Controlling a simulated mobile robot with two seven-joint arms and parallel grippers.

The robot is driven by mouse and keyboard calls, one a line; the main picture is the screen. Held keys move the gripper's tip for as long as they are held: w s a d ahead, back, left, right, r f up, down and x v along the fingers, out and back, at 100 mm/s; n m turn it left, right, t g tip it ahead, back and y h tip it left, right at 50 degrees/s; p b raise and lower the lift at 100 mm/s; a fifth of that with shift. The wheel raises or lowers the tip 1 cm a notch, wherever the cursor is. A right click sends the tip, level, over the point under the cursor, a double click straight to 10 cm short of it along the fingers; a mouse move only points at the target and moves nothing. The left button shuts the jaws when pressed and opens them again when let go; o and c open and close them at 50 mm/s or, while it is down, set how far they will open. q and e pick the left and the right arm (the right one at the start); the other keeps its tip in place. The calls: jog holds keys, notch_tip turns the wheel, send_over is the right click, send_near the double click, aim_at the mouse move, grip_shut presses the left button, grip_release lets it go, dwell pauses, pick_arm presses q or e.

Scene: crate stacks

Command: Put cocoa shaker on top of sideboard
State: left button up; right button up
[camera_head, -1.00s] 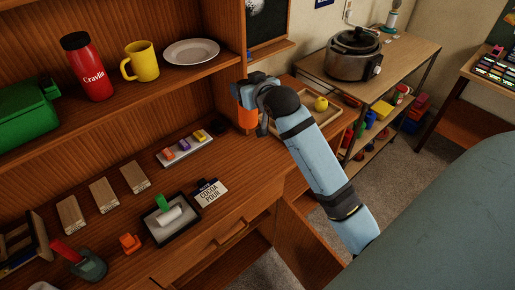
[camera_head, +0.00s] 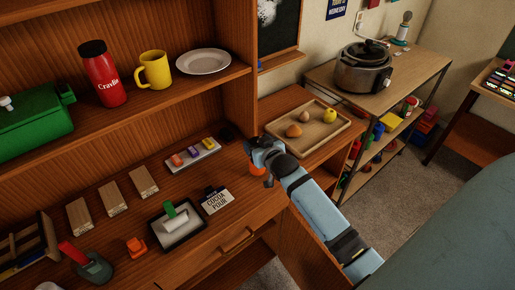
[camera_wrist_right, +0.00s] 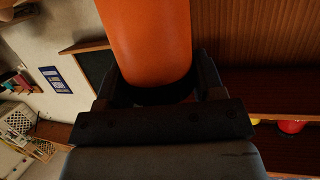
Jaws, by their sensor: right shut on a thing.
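My right gripper (camera_head: 262,163) is shut on an orange cylinder, which I take to be the cocoa shaker (camera_head: 257,171). In the head view only a small orange part shows below the jaws. In the right wrist view the shaker (camera_wrist_right: 148,40) fills the space between the fingers (camera_wrist_right: 160,88). The wooden sideboard (camera_head: 237,178) has a worktop under a raised shelf. The gripper and shaker are over its right part, near the front edge; I cannot tell whether the shaker touches the surface. My left gripper is not in view.
A card reading COCOA POUR (camera_head: 216,200) and a dark-rimmed tray (camera_head: 178,224) are left of the gripper. A pale tray (camera_head: 239,147) holds colored blocks. A wooden tray (camera_head: 305,143) with round items stands behind right. Bare worktop lies between card and gripper.

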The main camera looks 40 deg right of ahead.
jog(key=shift+f, duration=1.2)
jog(key=o, duration=1.4)
